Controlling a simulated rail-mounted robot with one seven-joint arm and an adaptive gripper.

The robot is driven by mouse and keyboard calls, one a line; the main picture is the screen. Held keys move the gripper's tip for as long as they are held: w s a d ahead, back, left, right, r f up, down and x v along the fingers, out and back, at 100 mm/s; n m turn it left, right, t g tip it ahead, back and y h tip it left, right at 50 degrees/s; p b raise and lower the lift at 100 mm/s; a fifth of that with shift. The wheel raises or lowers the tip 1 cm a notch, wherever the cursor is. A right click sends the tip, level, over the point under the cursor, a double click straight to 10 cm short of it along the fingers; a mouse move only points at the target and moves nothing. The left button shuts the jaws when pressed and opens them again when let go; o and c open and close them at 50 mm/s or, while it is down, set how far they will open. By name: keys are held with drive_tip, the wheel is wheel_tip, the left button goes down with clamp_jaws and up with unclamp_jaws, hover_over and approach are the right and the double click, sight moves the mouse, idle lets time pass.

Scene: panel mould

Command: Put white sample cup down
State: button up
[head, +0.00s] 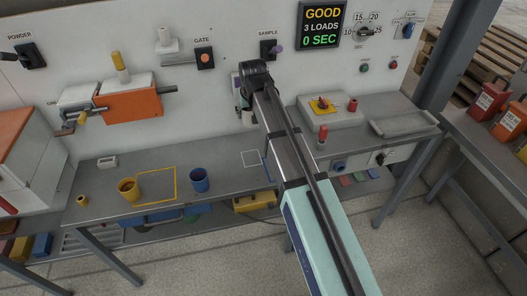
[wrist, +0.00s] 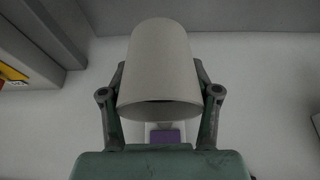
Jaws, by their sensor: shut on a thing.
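The white sample cup (wrist: 160,65) fills the middle of the wrist view, held between the two fingers of my gripper (wrist: 160,88). The fingers are shut on its sides. In the head view the cup (head: 247,118) shows as a small pale shape just left of my arm's end. It is in front of the white panel and above the bench. My gripper (head: 241,102) is mostly hidden behind my arm there. A white outlined square (head: 251,158) is marked on the bench below the cup and looks empty.
A blue cup (head: 199,180) and a yellow cup (head: 128,188) stand on the grey bench (head: 222,178), by a yellow outlined square (head: 157,184). A box with a red and yellow switch (head: 322,105) stands to the right. A display (head: 321,25) reads GOOD, 3 LOADS, 0 SEC.

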wheel_tip(320, 180, down, 19)
drive_tip(key=p, duration=0.3)
drive_tip(key=shift+a+r, duration=0.1)
drive_tip(key=shift+a, duration=0.05)
idle(0.3)
drive_tip(key=shift+f, duration=0.2)
drive_tip(key=o, duration=1.2)
drive_tip(key=shift+c, duration=0.2)
drive_tip(key=shift+r, duration=0.2)
drive_tip(key=b+v, duration=0.2)
drive_tip(key=v, duration=1)
